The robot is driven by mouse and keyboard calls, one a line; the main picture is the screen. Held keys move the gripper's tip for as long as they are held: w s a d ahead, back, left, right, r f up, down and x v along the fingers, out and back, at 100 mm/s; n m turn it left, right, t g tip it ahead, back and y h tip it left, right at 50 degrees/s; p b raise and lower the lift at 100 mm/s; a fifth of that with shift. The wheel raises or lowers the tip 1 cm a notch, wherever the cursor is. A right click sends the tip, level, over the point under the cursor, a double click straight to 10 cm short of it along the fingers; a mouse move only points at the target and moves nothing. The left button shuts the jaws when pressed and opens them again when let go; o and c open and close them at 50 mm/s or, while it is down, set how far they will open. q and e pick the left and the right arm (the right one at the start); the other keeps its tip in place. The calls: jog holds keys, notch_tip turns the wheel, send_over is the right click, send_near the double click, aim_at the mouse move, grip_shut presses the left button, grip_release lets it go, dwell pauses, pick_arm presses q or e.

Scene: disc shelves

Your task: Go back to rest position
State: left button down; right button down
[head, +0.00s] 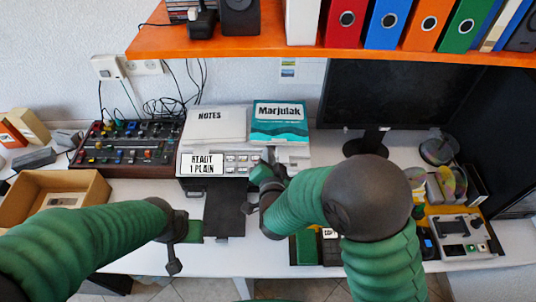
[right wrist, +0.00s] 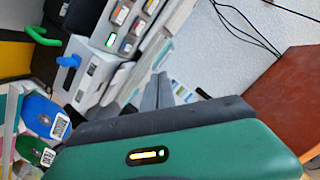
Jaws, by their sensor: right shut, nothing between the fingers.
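My right arm reaches in from the lower right in the head view. Its gripper (head: 270,160) is shut and empty, just in front of the printer-like machine (head: 226,163) with the label "READY 1 PLAIN". Its dark fingers also show in the right wrist view (right wrist: 165,92), close together with nothing between them. My left arm comes in from the left, low over the desk. Its gripper (head: 181,240) is near the desk's front, left of a dark flat tray (head: 224,210). Its fingers are too unclear to tell whether they are open.
An open cardboard box (head: 90,185) lies under my left arm, and a mixing console (head: 125,143) stands behind it. A grey device (head: 462,237) and discs (head: 450,182) are at the right. An orange shelf (head: 270,42) with binders overhangs the back. A monitor (head: 372,95) stands below it.

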dwell(0.3)
jog(key=s+d+f+n+g+p, duration=0.1)
jog(key=s+d+n+g, duration=0.2)
jog(key=s+d+g, duration=0.3)
jog(key=s+d+f+n+g+h+p, duration=0.1)
jog(key=s+d+n+g, duration=0.3)
jog(key=s+d, duration=0.9)
jog(key=s+g+p, duration=0.1)
jog(key=s+g, duration=0.1)
jog(key=s, duration=0.1)
jog(key=shift+s+d+f+n, duration=0.15)
jog(key=shift+s+d+n, duration=0.05)
jog(key=shift+n, duration=0.1)
jog(key=shift+d, duration=0.2)
jog(key=shift+a, duration=0.1)
dwell(1.1)
